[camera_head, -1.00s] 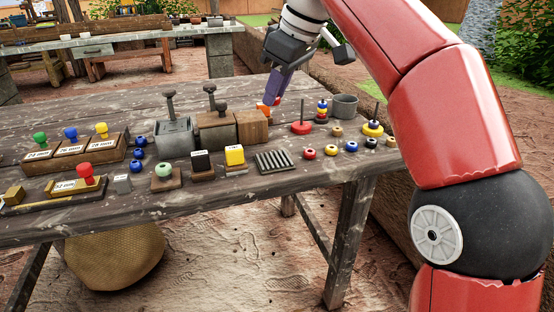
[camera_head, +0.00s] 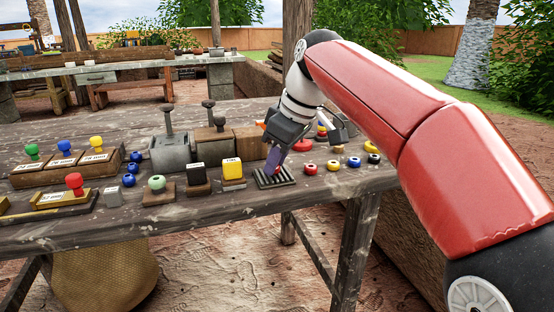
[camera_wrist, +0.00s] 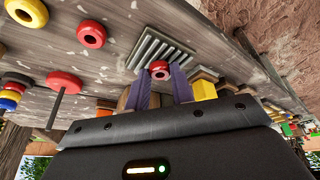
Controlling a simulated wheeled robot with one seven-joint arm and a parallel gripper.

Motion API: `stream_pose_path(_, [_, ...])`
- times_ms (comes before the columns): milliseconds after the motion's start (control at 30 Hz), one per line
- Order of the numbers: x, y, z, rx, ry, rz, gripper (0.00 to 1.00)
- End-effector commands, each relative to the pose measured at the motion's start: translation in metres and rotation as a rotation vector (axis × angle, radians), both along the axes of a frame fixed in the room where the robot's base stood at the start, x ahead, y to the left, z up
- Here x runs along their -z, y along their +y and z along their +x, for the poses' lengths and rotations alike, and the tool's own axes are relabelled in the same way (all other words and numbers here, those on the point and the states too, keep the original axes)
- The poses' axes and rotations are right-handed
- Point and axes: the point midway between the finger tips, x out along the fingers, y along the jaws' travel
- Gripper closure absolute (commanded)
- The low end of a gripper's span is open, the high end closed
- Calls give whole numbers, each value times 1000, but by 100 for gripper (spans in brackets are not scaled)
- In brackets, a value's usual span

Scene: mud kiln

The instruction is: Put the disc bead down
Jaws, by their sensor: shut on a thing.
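My gripper (camera_head: 270,172) points down at the ridged grey rack (camera_head: 288,181) near the table's front edge. Its purple fingers are shut on a small red disc bead (camera_wrist: 160,66) with a dark centre hole, seen between the fingertips in the wrist view. In the head view the fingers mostly hide this bead. The rack also shows in the wrist view (camera_wrist: 150,45), with its parallel ridges right beyond the bead. I cannot tell whether the bead touches the ridges.
Loose red (camera_head: 309,168), yellow (camera_head: 333,165) and blue (camera_head: 354,162) beads lie right of the rack. A block with a yellow top (camera_head: 232,170) stands close on its left. A red disc stand (camera_head: 301,146) and wooden box (camera_head: 247,138) are behind. Table is crowded.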

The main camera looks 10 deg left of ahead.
Motion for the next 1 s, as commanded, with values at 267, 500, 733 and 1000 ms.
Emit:
stream_pose_path(267, [3,0,0,0,0,0,61])
stream_pose_path(500, [3,0,0,0,0,0,55])
stream_pose_path(733, [-10,-3,-1,1,-2,2,55])
stream_pose_path(1000, [-63,-23,-8,1,-3,2,55])
